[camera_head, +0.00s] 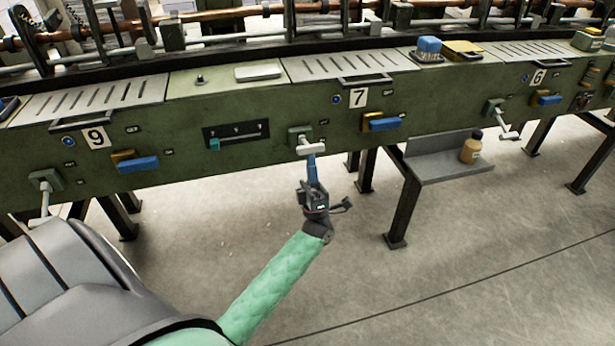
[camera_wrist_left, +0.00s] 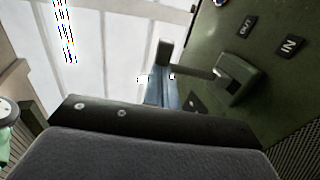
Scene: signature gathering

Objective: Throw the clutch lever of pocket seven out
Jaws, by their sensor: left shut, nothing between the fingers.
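The clutch lever of pocket seven (camera_head: 311,148) is a pale T-shaped handle on a grey-green box (camera_head: 298,134), left of the number 7 plate (camera_head: 358,97) on the green machine front. My left gripper (camera_head: 311,160) is shut and empty, its blue fingers pointing up at the lever's handle from below. In the left wrist view the lever (camera_wrist_left: 198,72) runs from its box (camera_wrist_left: 240,78) to a dark handle end close to the blue fingers (camera_wrist_left: 163,92). I cannot tell whether they touch. The OUT label (camera_wrist_left: 245,27) and IN label (camera_wrist_left: 290,46) show on the panel. My right gripper is not in view.
A blue-and-yellow block (camera_head: 384,122) sits right of the lever, and a slotted panel with a teal knob (camera_head: 236,136) to its left. A grey shelf (camera_head: 440,168) with an amber bottle (camera_head: 471,148) hangs at right. Dark legs stand below; the floor in front is clear.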

